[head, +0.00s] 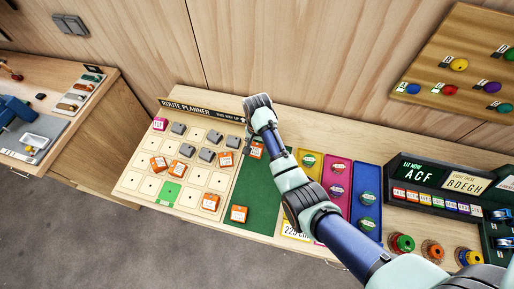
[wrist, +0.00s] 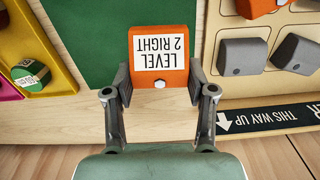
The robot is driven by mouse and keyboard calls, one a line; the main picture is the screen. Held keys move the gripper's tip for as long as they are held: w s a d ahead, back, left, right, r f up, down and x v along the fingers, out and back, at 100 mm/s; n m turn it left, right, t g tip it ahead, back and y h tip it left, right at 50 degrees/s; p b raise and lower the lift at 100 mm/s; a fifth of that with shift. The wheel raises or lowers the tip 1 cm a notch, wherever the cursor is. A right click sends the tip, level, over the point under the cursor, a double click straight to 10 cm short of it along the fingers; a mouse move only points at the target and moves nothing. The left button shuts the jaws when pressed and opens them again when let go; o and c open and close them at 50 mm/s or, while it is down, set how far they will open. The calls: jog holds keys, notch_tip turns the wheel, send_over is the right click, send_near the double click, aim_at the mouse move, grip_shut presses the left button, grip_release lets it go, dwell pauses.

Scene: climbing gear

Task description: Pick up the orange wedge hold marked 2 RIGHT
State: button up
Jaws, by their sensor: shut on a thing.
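The orange wedge hold (wrist: 160,52) has a white label that reads LEVEL 2 RIGHT, upside down in the wrist view. My gripper (wrist: 160,92) has one finger on each side of it and is shut on it. In the head view, an orange hold with a white label (head: 256,151) shows beside my arm at the far end of the green mat (head: 258,193). My fingers are hidden there by the arm. I cannot tell whether the hold touches the mat or is just above it.
The route planner board (head: 133,187), with several grey and orange holds, lies left of the mat. Yellow, pink and blue trays (head: 367,175) with round holds lie to the right. A ROUTE PLANNER sign (head: 201,111) stands along the board's back edge, close to the wooden wall.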

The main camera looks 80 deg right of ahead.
aim_at(257, 144)
notch_tip(257, 144, up, 16)
jog(key=p, duration=0.6)
jog(key=shift+f, duration=0.25)
